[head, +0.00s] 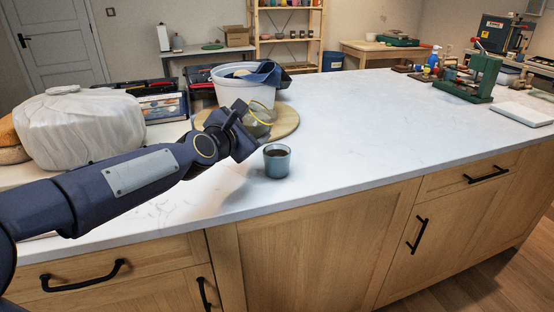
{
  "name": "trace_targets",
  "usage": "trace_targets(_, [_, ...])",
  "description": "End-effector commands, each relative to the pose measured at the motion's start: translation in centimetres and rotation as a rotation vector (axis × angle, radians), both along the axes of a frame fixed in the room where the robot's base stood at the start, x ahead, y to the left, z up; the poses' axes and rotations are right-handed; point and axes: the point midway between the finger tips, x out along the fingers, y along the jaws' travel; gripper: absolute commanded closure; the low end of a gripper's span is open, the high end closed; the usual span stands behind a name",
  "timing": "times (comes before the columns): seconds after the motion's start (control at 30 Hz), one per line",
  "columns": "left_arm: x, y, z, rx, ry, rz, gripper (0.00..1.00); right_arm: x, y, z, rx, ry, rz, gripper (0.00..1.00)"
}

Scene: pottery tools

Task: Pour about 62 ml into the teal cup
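The teal cup (277,166) stands upright near the front edge of the white counter, with dark liquid visible inside it. My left gripper (243,128) is just up and left of the cup, above the counter. It appears shut on a see-through vessel with a yellow rim (262,118), which is tilted toward the right and sits above and behind the cup. The gripper partly hides the vessel, and I cannot see its liquid level or any stream clearly. My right gripper is not in view.
A round wooden board (286,122) with a white bucket (244,88) lies behind the gripper. A plastic-wrapped lump (78,128) stands at left. A green press (470,82) and white slab (522,114) are far right. The counter right of the cup is clear.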

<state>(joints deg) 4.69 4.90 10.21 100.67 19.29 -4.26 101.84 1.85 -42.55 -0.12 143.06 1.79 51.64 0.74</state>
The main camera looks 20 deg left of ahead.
Motion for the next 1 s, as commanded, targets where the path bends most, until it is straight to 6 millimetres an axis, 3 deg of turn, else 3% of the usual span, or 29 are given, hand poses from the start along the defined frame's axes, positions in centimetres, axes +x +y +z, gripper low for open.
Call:
trace_targets(0.83, [0.0, 0.0, 0.4, 0.003, -0.006, 0.002, 0.8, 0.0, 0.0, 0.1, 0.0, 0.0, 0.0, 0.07])
trace_targets(1.0, [0.0, 0.1, 0.0, -0.028, -0.012, 0.001, 0.8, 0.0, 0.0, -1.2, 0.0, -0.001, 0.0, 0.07])
